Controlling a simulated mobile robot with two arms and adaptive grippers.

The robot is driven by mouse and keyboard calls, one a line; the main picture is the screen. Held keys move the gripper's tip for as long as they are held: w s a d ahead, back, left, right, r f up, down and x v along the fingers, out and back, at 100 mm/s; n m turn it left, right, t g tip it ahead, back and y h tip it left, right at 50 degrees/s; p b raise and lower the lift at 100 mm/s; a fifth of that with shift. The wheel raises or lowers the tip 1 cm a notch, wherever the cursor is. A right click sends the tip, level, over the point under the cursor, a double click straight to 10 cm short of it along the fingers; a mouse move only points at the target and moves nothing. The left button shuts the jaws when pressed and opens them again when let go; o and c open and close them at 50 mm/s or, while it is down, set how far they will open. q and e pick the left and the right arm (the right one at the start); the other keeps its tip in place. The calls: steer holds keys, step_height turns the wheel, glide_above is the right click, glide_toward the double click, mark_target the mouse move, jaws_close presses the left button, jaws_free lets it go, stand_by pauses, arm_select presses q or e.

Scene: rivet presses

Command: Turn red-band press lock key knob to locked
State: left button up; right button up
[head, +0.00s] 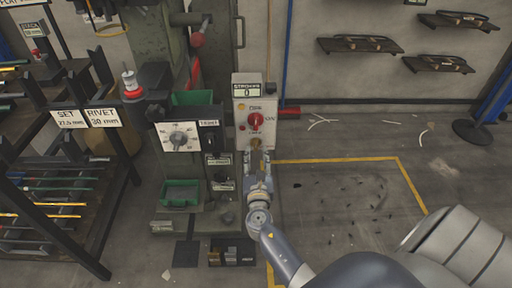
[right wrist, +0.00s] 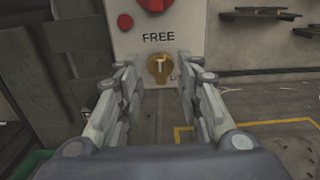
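The brass lock key knob (right wrist: 160,68) is on the pale control panel (right wrist: 135,40), just below the word FREE. A pale bar on its face stands about upright. Part of a label starting with L shows below it, mostly cut off by my right finger. My right gripper (right wrist: 161,84) is open, with one finger on each side of the knob in the picture; contact cannot be told. In the head view the right gripper (head: 258,158) is at the lower end of the panel (head: 241,108), below the small brass knob (head: 255,142). My left gripper is not in view.
A red knob (head: 255,121) sits above the key knob, under a STROKES display (head: 248,91) reading 0. A lamp with a red band (head: 132,90) stands further left. Floor to the right is mostly clear.

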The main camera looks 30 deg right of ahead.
mark_target(256, 145)
steer(key=x, duration=0.4)
steer(key=shift+w, duration=0.1)
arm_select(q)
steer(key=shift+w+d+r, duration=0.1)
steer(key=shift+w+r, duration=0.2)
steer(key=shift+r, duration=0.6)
arm_select(e)
steer(key=shift+w+d, duration=0.3)
steer(key=shift+w, duration=0.15)
jaws_close()
